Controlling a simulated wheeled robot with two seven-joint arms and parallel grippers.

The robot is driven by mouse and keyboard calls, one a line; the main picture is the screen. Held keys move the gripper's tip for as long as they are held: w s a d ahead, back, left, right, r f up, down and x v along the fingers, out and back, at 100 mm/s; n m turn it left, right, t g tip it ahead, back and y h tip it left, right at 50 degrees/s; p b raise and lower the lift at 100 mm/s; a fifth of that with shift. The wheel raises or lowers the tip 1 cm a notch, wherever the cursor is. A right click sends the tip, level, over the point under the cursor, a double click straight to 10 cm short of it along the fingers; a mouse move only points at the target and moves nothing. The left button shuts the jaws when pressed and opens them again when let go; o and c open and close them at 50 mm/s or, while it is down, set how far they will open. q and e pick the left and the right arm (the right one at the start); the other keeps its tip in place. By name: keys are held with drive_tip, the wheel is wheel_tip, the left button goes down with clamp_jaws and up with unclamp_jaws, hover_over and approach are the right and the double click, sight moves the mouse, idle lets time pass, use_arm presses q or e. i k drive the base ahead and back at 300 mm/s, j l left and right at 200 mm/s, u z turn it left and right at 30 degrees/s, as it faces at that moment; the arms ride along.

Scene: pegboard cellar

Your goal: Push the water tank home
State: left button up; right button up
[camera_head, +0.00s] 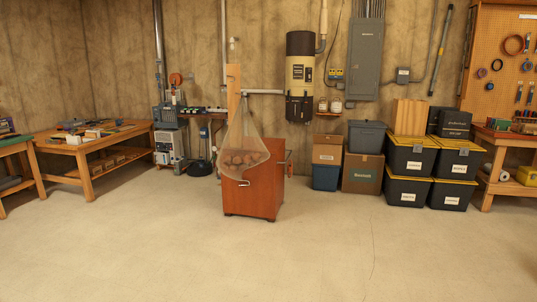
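I cannot clearly pick out a removable water tank in the head view. A tall black and cream cylinder (300,78) is fixed upright to the back wall, with pipes at it; whether this is the water tank I cannot tell. A reddish-brown cabinet (251,199) on small casters stands mid-floor, well in front of it. A net bag (244,150) of round brown things hangs from a wooden post (233,95) over the cabinet's top and front, hiding part of it. Neither of my grippers shows.
Wooden workbenches (92,147) with tools stand at left. Machines (168,138) stand by the back wall. Cardboard boxes (362,173) and black bins with yellow lids (411,155) are stacked right of the cabinet. Another bench (503,140) is at far right. The pale floor (320,255) in front is clear.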

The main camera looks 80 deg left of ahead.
sight(163, 157)
drive_tip(key=u, duration=3.6)
drive_tip(key=i, duration=10.15)
drive_tip(key=i+l+z, duration=0.05)
drive_tip(key=l, duration=0.45)
